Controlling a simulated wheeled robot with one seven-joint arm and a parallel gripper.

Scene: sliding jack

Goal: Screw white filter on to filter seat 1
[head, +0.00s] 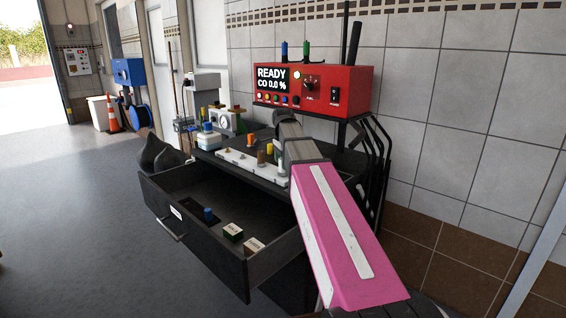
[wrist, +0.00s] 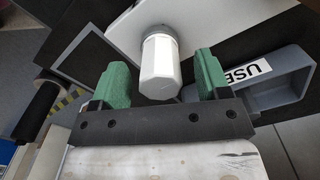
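In the wrist view, the white filter (wrist: 159,72) is a pale faceted cylinder with a grey round part (wrist: 158,34) at its far end. That end meets or overlaps a white plate (wrist: 205,18); I cannot tell whether it is fastened there. My gripper (wrist: 163,77) has green fingers, spread apart on either side of the filter, with a visible gap at the right finger. A white plate with several coloured fittings (head: 240,163) lies on the bench. I cannot make out which is filter seat 1.
A grey tray labelled "USE..." (wrist: 284,82) lies right of the right finger. In the head view, an open drawer (head: 176,212) holds small boxes (head: 233,232) and a blue-topped item (head: 208,215). A red analyser (head: 318,85) stands behind. Floor at left is clear.

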